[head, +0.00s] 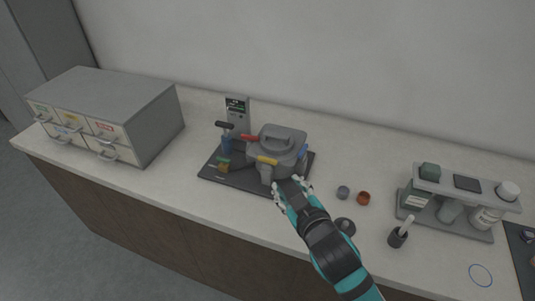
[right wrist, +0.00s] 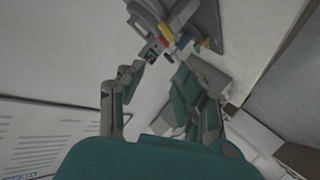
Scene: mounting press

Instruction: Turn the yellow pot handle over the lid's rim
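The press (head: 262,170) has a grey pot with a lid (head: 285,137) on it. The yellow pot handle (head: 267,160) sits at the pot's front side, by the lid's rim. A red handle (head: 250,138) is at its left and a blue one (head: 303,152) at its right. My right gripper (head: 290,189) is just in front of the pot, apart from the yellow handle, its fingers spread with nothing seen between them. In the right wrist view the yellow handle (right wrist: 167,37) shows small beyond the parted fingers (right wrist: 160,95). My left gripper is not in view.
A display post (head: 237,112) and a blue lever with a black top (head: 225,126) stand left of the pot. Small cups (head: 363,198) lie right of my gripper. A drawer cabinet (head: 130,105) is far left, a bottle rack (head: 460,190) far right.

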